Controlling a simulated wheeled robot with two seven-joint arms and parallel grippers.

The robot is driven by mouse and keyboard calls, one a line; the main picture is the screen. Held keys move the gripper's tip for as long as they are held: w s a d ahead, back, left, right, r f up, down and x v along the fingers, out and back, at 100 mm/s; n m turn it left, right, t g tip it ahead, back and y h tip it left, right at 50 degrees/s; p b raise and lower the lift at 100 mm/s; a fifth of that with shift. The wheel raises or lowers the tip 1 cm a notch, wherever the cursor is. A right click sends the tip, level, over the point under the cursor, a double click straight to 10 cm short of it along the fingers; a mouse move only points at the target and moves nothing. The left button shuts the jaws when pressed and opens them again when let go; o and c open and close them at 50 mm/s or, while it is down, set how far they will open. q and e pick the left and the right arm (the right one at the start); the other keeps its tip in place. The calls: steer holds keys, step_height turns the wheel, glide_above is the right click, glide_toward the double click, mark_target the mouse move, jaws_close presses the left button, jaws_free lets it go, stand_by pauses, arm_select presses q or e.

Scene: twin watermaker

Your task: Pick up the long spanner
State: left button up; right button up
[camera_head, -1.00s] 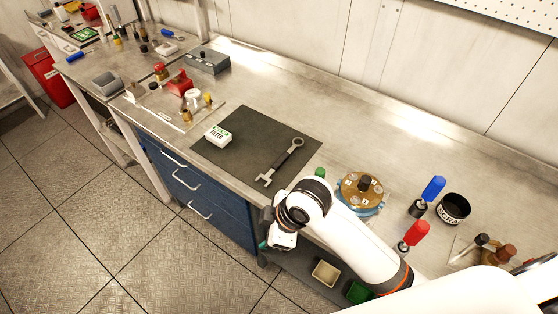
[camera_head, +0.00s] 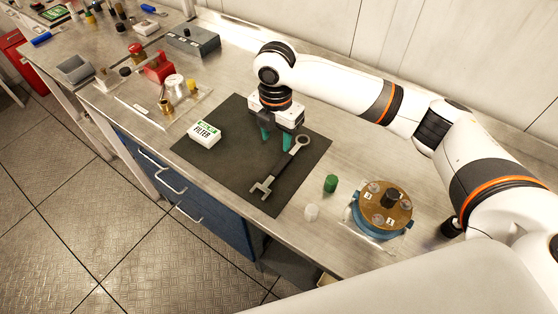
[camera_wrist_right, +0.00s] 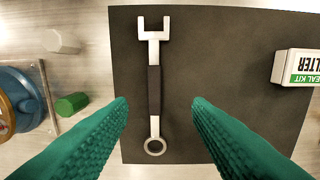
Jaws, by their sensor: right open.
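The long spanner (camera_head: 281,167) lies flat on a dark mat (camera_head: 225,164) on the workbench. It has a silver open jaw at one end, a ring at the other and a dark grip in the middle. My right gripper (camera_head: 276,139) is open above the mat, beside the spanner's ring end. In the right wrist view the spanner (camera_wrist_right: 154,88) shows whole between the lines of the two green fingers, nearer the left finger, with nothing held. My right gripper's fingertips (camera_wrist_right: 159,103) are apart there. My left gripper is not in view.
A white filter box (camera_head: 205,134) sits on the mat's left part. A green cap (camera_head: 331,183), a white cap (camera_head: 311,212) and a round blue-and-brown fixture (camera_head: 383,207) stand right of the mat. A red part (camera_head: 158,68) and other parts stand farther left.

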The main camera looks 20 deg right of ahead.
mark_target(280, 166)
steer(key=f, duration=0.1)
steer(key=s+f, duration=0.1)
steer(key=f+p, duration=0.1)
steer(key=shift+s+a+f, duration=0.15)
steer(key=shift+s+f, duration=0.15)
steer(key=shift+s, duration=0.05)
steer(key=f, duration=0.1)
steer(key=f+p, duration=0.1)
steer(key=w+d+f, duration=0.1)
steer(key=shift+f, duration=0.25)
step_height(280, 166, down, 2)
steer(key=shift+f+p, duration=0.15)
steer(key=shift+p, duration=0.35)
steer(key=shift+f, duration=0.4)
steer(key=c, duration=0.7)
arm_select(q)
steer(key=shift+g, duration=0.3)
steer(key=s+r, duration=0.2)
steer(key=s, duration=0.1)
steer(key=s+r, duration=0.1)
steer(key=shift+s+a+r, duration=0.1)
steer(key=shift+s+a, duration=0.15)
arm_select(e)
jaws_close()
